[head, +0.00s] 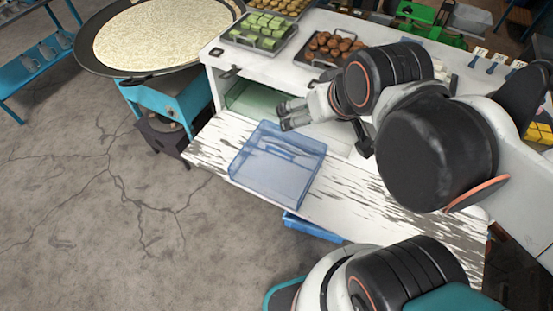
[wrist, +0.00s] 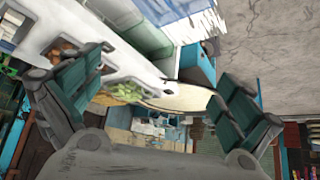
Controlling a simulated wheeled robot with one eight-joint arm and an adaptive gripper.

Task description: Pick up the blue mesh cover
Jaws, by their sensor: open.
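The blue mesh cover (head: 278,168) is a see-through blue box shape with a paler blue bar, perhaps a handle, on it. It rests on the worn white shelf (head: 212,150) at the front of the counter. My gripper (head: 284,115) is open and empty, just beyond the cover's back edge, pointing left in the head view. In the wrist view the spread fingers of my gripper (wrist: 162,64) have nothing between them. A blue surface, likely the cover (wrist: 182,22), shows there at the top, outside the fingers.
A green-lined recess (head: 246,100) lies behind the cover. Trays of green cubes (head: 262,31) and brown balls (head: 333,46) stand on the counter. A large round pan (head: 160,35) is at upper left. A blue bin (head: 313,228) sits below the shelf. Open floor lies left.

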